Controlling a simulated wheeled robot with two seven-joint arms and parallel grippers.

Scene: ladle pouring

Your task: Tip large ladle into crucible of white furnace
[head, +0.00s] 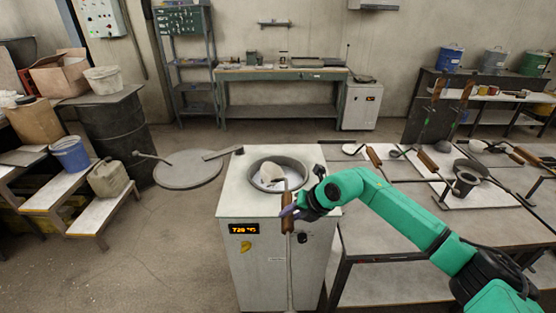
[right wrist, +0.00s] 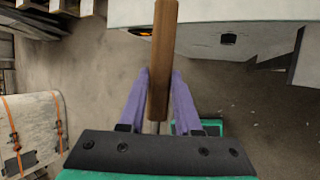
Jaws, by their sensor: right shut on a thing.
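The white furnace (head: 278,262) stands in the middle of the head view with its round crucible opening (head: 300,164) uncovered on top. My right gripper (head: 288,211) is shut on the brown wooden handle of the large ladle (head: 287,222), at the furnace's front edge. The handle (right wrist: 163,50) also shows in the right wrist view, between the purple fingers (right wrist: 160,80). The ladle's rod runs up from the grip to a pale bowl (head: 270,175) over or inside the opening. I cannot tell how far the bowl is tilted or what it holds. My left gripper is out of view.
The round furnace lid (head: 188,170) is swung out to the left on its arm. A bench (head: 385,235) on the right carries more ladles and a dark mould (head: 467,180). A stepped stand (head: 62,195) with buckets is at the left. The floor left of the furnace is clear.

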